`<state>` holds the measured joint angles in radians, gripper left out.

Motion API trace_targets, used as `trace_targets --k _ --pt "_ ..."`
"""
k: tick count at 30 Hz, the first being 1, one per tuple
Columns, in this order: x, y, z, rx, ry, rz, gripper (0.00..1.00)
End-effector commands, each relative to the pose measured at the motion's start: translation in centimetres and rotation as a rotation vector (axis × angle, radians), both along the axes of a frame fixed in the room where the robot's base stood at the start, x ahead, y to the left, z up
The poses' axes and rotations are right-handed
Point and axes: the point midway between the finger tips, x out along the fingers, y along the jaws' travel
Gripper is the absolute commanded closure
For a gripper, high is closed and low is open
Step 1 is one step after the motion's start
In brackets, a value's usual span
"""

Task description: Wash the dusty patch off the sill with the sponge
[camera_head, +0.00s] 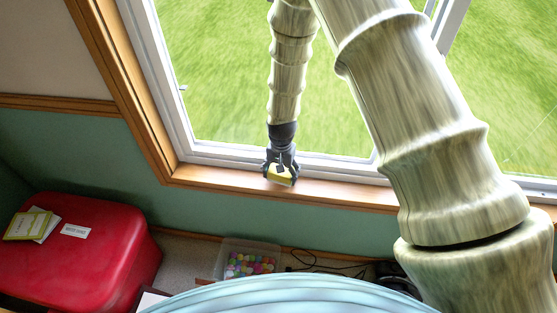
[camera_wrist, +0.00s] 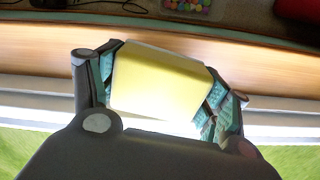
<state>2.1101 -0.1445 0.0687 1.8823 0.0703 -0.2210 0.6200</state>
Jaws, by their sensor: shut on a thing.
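My gripper (camera_head: 280,178) is shut on a yellow sponge (camera_head: 279,176) at the wooden window sill (camera_head: 325,191), close to the window frame. In the wrist view the sponge (camera_wrist: 160,82) sits between the two fingers of my gripper (camera_wrist: 160,88), with the sill (camera_wrist: 40,50) beneath or behind it. I cannot tell whether the sponge touches the sill. No dusty patch can be made out on the visible sill; the part behind the sponge and gripper is hidden.
The window glass and white frame (camera_head: 340,165) stand right behind the sill. My arm covers the sill's right part.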

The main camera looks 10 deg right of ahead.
Motion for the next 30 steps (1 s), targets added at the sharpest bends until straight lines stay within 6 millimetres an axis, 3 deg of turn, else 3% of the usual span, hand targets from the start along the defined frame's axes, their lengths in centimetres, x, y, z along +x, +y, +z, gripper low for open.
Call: trace_targets --k 15,30 --pt "-0.1 -0.2 4.8 0.001 0.001 -0.003 0.50" --pt "-0.1 -0.2 5.1 0.001 0.001 -0.002 0.50"
